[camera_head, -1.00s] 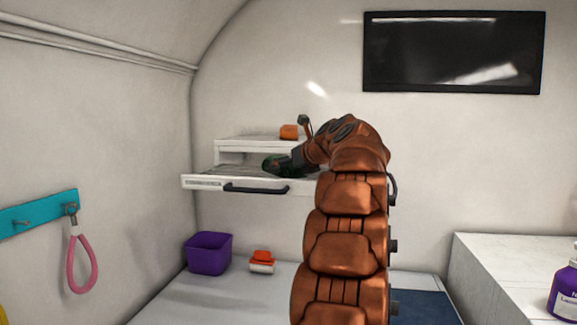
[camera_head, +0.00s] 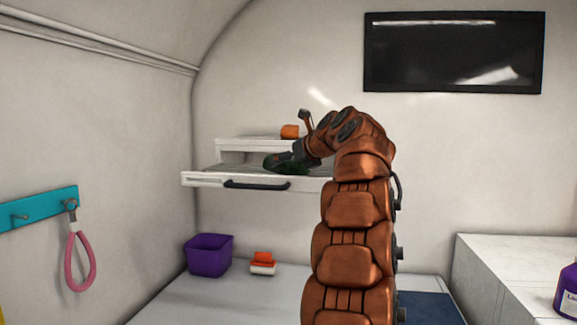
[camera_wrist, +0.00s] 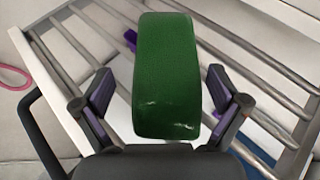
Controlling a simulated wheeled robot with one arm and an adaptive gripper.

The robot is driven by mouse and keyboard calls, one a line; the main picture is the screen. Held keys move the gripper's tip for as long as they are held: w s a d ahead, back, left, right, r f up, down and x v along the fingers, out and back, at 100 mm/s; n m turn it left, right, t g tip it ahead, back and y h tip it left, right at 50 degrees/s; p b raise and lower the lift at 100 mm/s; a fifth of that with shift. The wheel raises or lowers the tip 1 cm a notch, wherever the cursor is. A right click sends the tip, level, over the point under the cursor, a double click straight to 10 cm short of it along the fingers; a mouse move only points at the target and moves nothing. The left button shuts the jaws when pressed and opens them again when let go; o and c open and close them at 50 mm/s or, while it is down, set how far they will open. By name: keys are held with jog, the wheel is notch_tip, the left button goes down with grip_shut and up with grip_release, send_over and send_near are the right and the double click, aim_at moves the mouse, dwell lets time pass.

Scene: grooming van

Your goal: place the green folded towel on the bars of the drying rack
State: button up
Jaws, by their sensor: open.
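The green folded towel (camera_wrist: 168,75) lies across the grey bars of the drying rack (camera_wrist: 75,45) in the wrist view. My gripper (camera_wrist: 160,108) is open, with one finger on each side of the towel's near end and a gap on both sides. In the head view the towel (camera_head: 284,164) is a dark green patch on the pulled-out rack (camera_head: 203,180), partly hidden by my gripper (camera_head: 282,158). The rack's white front with its black handle faces the camera.
An orange object (camera_head: 290,131) sits on the white unit above the rack. Below stand a purple bin (camera_head: 209,255) and an orange-and-white item (camera_head: 263,263) on the counter. A pink loop (camera_head: 80,262) hangs at left. The wall right of my arm is clear below the dark screen (camera_head: 453,52).

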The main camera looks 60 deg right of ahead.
jog(key=v, duration=1.1)
jog(key=shift+s, duration=0.1)
jog(key=shift+a, duration=0.1)
